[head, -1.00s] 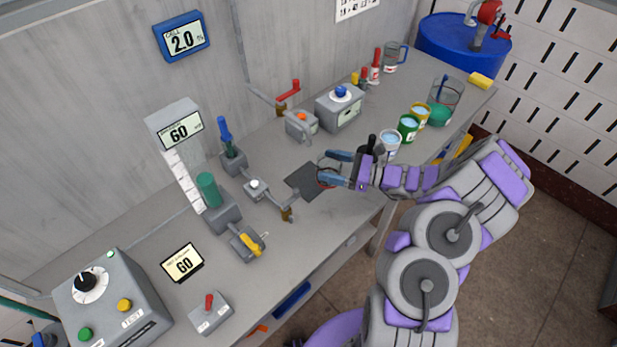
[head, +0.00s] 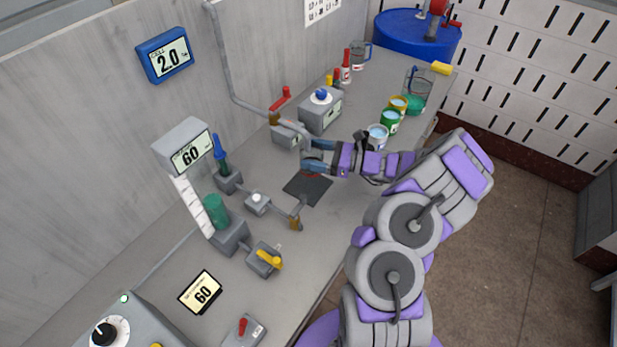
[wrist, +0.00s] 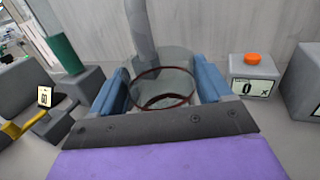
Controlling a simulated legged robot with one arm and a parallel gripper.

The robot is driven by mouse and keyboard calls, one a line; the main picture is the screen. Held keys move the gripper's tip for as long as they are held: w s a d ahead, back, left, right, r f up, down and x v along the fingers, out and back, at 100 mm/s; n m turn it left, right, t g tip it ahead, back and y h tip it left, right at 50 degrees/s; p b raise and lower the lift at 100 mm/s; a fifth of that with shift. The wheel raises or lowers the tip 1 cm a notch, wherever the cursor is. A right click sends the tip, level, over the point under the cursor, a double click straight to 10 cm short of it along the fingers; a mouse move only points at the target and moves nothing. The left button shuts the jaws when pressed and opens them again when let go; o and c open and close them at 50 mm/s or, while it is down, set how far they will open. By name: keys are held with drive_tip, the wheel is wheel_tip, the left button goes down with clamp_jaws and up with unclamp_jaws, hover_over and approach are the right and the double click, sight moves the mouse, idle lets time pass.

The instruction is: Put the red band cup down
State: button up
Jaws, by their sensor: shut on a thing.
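The red band cup (wrist: 163,98) is clear, with a thin red ring, and sits between my two blue fingers in the wrist view. My gripper (head: 317,157) is shut on it. In the head view the cup is mostly hidden by the fingers, with a little red showing below them. My gripper is over the far part of a dark square mat (head: 305,190) on the bench. I cannot tell whether the cup touches the mat.
Blue (head: 377,136), green (head: 390,121) and yellow-rimmed (head: 398,104) cups stand to the right.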

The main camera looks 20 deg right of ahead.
sight(309, 172)
drive_tip(key=f, duration=0.1)
drive_tip(key=a+f, duration=0.1)
drive_tip(key=f, duration=0.1)
drive_tip(key=f+b, duration=0.1)
drive_tip(key=shift+a+f, duration=0.3)
drive_tip(key=shift+f, duration=0.05)
wheel_tip(309, 172, down, 2)
drive_tip(key=shift+f+b, duration=0.15)
drive_tip(key=shift+b, duration=0.2)
drive_tip(key=shift+d+f, duration=0.15)
drive_tip(key=shift+f, duration=0.15)
drive_tip(key=shift+d, duration=0.3)
drive_tip(key=o, duration=1.2)
drive_tip(key=shift+a, duration=0.1)
drive_tip(key=o, duration=0.4)
drive_tip(key=shift+a, duration=0.2)
